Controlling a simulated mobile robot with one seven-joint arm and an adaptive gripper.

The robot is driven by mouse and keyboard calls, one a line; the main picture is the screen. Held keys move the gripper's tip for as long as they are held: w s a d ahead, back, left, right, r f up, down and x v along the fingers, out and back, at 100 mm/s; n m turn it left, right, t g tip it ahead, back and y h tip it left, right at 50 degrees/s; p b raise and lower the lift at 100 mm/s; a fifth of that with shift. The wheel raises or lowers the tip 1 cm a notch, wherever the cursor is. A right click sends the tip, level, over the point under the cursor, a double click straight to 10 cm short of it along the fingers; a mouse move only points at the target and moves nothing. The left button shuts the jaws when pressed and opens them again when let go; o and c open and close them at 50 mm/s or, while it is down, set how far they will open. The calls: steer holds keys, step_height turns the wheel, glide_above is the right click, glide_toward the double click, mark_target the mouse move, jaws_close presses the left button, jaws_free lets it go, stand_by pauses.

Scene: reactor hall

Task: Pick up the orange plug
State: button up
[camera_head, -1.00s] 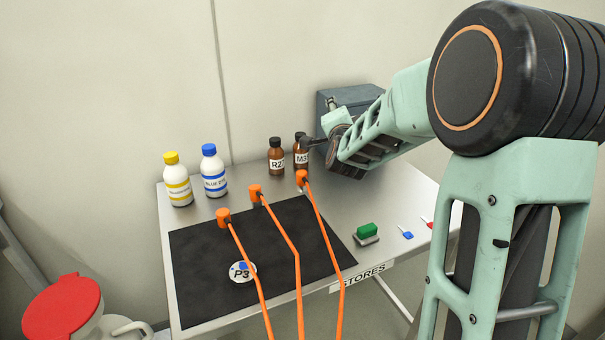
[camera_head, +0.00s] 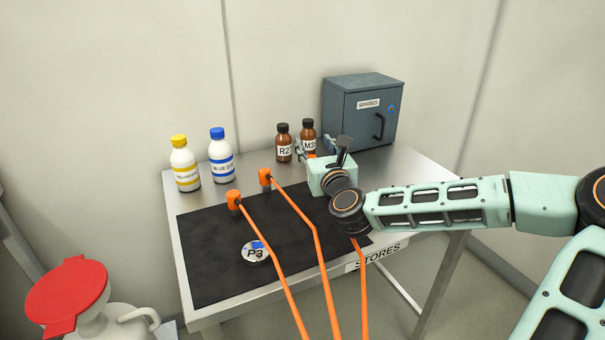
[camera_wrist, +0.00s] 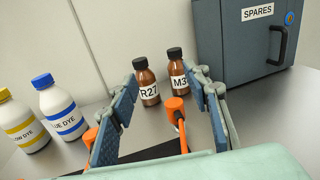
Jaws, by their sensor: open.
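Three orange plugs on orange cables stand at the black mat (camera_head: 205,265). The left plug (camera_head: 234,199) and the middle plug (camera_head: 265,177) are in clear sight in the head view. The right plug (camera_head: 311,156) is mostly hidden behind my gripper (camera_head: 318,152). In the wrist view my gripper (camera_wrist: 162,84) is open, and this right plug (camera_wrist: 175,105) shows between its two fingers, nearer the right finger. Another orange plug (camera_wrist: 90,138) shows outside the left finger, partly covered by it. I cannot tell whether a finger touches a plug.
Brown bottles R27 (camera_head: 284,143) and M3 (camera_head: 308,136) stand close behind my gripper. Yellow-capped (camera_head: 185,166) and blue-capped (camera_head: 221,157) dye bottles stand at the back left. A SPARES cabinet (camera_head: 352,115) is at the back right. A P3 disc (camera_head: 256,252) lies on the mat.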

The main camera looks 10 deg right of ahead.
steer(key=b, duration=0.4)
glide_toward(311, 156)
steer(key=w, duration=0.3)
steer(key=shift+w+a+f+m, duration=0.1)
steer(key=shift+a+f+m, duration=0.1)
steer(key=shift+f+m, duration=0.1)
steer(key=shift+w+a+b, duration=0.2)
steer(key=shift+w+b, duration=0.2)
steer(key=shift+w, duration=2.95)
steer(key=shift+r, duration=0.1)
jaws_close()
